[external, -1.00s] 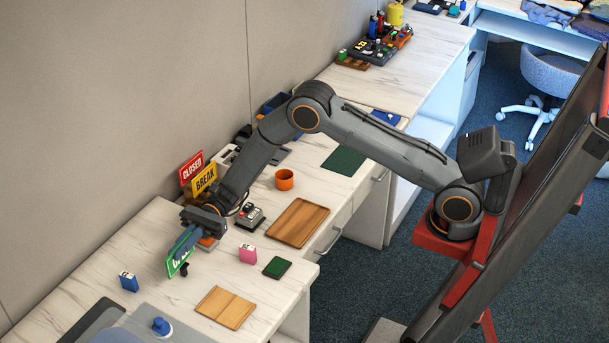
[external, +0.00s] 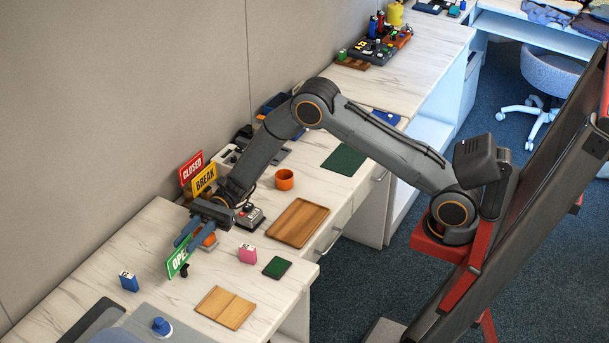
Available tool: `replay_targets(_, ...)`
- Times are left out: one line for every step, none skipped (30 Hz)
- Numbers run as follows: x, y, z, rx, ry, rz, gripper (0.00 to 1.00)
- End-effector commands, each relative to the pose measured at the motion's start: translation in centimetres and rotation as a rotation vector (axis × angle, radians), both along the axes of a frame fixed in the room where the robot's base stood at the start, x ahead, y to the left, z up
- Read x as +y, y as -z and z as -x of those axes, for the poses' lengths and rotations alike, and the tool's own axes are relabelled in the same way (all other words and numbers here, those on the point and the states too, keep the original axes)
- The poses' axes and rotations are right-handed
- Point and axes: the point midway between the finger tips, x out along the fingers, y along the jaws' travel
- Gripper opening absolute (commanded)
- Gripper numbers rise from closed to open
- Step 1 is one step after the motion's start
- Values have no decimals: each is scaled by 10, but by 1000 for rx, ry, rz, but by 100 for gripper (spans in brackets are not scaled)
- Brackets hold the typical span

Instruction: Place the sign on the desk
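The green OPEN sign (external: 176,264) stands upright on the white marbled desk (external: 70,294), with a small dark foot at its right end. My gripper (external: 186,236) is just above and behind the sign. Its two blue fingers are spread apart with nothing seen between them, and they look clear of the sign. The red CLOSED sign (external: 191,166) and the yellow BREAK sign (external: 204,179) stand behind, near the wall. Part of the orange object (external: 209,240) beside my gripper is hidden.
A blue box (external: 129,281) and a pink box (external: 248,253) stand near the sign. A wooden board (external: 225,307), a small green pad (external: 277,267), a wooden tray (external: 298,222) and an orange cup (external: 284,179) are on the desk. The wall is close behind.

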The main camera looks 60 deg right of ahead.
Motion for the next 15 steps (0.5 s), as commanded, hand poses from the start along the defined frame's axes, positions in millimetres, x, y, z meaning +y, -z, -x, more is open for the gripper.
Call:
replay_targets(-9, 3, -2, -1, 3, -1, 23)
replay_targets(-14, 4, -3, -1, 3, -1, 23)
replay_targets(-19, 3, -3, 0, 2, -1, 23)
replay_targets(-22, 2, -3, 0, 1, -1, 23)
replay_targets(-25, 2, -3, 0, 1, -1, 23)
replay_targets(-29, 2, -3, 0, 2, -1, 23)
replay_targets(-31, 2, -3, 0, 2, -1, 27)
replay_targets(-33, 2, -3, 0, 1, -1, 27)
replay_targets(-34, 2, -3, 0, 1, 0, 27)
replay_targets(-35, 2, -3, 0, 0, 0, 27)
replay_targets(-35, 1, -3, 0, 0, 0, 27)
replay_targets(-36, 1, -3, 0, 0, 0, 27)
replay_targets(-36, 1, -3, 0, 0, 0, 27)
replay_targets(-36, 1, -3, 0, 0, 0, 27)
replay_targets(-36, 1, -3, 0, 0, 0, 27)
